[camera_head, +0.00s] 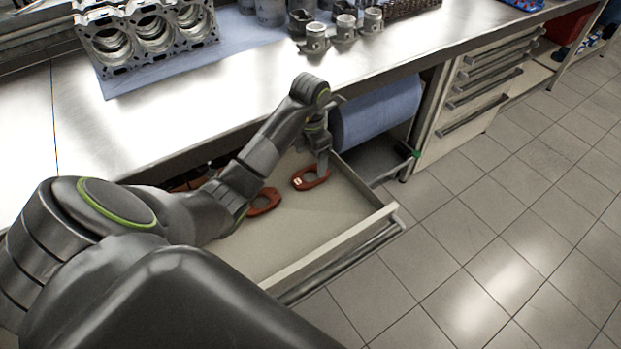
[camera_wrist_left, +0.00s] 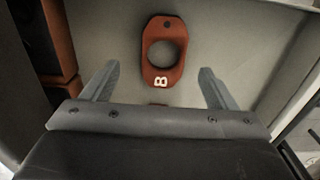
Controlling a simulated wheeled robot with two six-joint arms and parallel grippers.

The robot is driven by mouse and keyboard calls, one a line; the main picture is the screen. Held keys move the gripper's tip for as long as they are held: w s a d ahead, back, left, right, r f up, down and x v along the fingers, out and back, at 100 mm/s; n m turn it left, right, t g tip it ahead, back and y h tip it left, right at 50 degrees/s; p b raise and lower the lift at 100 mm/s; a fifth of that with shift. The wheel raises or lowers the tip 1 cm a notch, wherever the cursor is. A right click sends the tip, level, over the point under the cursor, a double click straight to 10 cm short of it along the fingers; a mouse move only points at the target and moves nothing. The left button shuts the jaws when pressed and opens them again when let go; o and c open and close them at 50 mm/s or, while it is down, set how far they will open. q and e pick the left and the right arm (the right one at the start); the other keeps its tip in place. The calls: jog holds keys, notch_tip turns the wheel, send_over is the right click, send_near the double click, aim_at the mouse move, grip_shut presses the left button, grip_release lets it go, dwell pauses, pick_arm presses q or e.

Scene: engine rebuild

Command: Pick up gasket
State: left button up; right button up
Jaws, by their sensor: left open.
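An orange-red gasket (camera_head: 310,180) with a round hole lies in the open drawer (camera_head: 335,243). In the left wrist view the gasket (camera_wrist_left: 163,76) shows a white "8" or "B" marking and lies ahead of the fingers, centred between them. A second orange-red gasket (camera_head: 264,202) lies to its left in the drawer, partly hidden by my arm. My left gripper (camera_head: 321,166) is open and empty at the first gasket; its fingers (camera_wrist_left: 157,88) stand on either side with a gap to the gasket. My right gripper does not show.
The drawer's front wall (camera_wrist_left: 290,95) and sides surround the gaskets. Orange-brown blocks (camera_wrist_left: 60,35) stand along one drawer side. A blue roll (camera_head: 378,112) hangs under the metal workbench (camera_head: 170,110), which carries an engine block (camera_head: 148,35) and pistons (camera_head: 345,27).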

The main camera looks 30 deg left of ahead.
aim_at(312, 178)
pick_arm(q)
jog(key=shift+d+f+b, duration=0.15)
jog(key=shift+f+b, duration=0.45)
jog(key=shift+f, duration=0.2)
jog(key=shift+d+f+b, duration=0.1)
jog(key=shift+f+b, duration=0.5)
jog(key=shift+f, duration=0.15)
notch_tip(312, 178, down, 2)
jog(key=shift+f, duration=0.1)
jog(key=c, duration=1.1)
jog(key=shift+r, duration=0.2)
jog(key=shift+r, duration=0.25)
notch_tip(312, 178, up, 2)
jog(key=shift+r, duration=0.1)
notch_tip(312, 178, up, 7)
jog(key=p, duration=0.7)
jog(key=shift+r+p, duration=0.1)
jog(key=shift+p, duration=0.3)
